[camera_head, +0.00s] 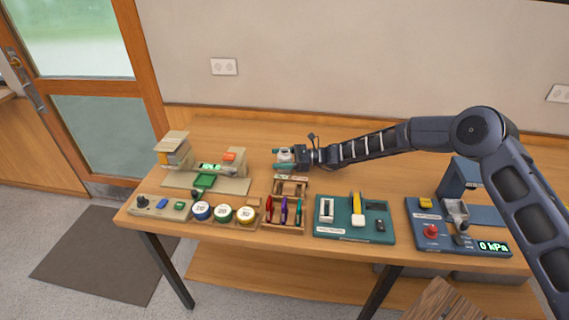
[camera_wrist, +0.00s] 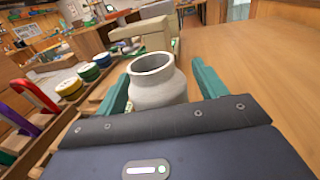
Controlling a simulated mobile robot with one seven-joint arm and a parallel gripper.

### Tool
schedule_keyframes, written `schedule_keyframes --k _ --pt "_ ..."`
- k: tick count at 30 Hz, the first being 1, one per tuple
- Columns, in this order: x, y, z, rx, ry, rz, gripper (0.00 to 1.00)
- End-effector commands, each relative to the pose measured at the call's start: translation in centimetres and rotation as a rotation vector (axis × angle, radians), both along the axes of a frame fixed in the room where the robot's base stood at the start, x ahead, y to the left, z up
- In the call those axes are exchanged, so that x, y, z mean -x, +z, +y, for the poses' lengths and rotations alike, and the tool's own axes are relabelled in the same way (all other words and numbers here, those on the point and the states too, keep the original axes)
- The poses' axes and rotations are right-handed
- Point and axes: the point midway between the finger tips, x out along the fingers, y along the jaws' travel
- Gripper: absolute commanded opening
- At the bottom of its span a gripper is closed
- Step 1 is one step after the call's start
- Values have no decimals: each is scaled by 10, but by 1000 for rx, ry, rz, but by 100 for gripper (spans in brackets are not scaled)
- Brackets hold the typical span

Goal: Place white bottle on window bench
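The white bottle (camera_head: 286,155) is a small round jar shape with a wide open mouth, over the back middle of the wooden table. My gripper (camera_head: 283,159) reaches in from the right with its teal fingers on either side of it. In the wrist view the bottle (camera_wrist: 160,90) is upright between the fingertips of my gripper (camera_wrist: 161,82). Whether both fingers press on it, and whether its base touches the table, I cannot tell. I cannot surely identify the window bench; a wooden ledge (camera_head: 6,95) shows at the far left beside the door.
The wooden table (camera_head: 225,131) has free room at the back. Near its front are a beige stand (camera_head: 205,183), several numbered tape rolls (camera_head: 223,213), a rack (camera_head: 285,213) of coloured clips, a teal tray (camera_head: 354,219) and a blue gauge station (camera_head: 455,228). A dark mat (camera_head: 100,255) lies by the door.

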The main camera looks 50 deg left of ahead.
Motion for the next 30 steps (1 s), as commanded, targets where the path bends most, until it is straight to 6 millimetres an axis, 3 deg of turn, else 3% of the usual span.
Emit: schedule_keyframes --k 1,8,15,20,30 --pt "0 0 0 0 0 0 60" --pt "0 0 0 -1 0 1 16" --pt "0 2 0 -1 0 1 16" --pt "0 15 0 -1 0 0 16" --pt "0 95 0 -5 0 -2 16"
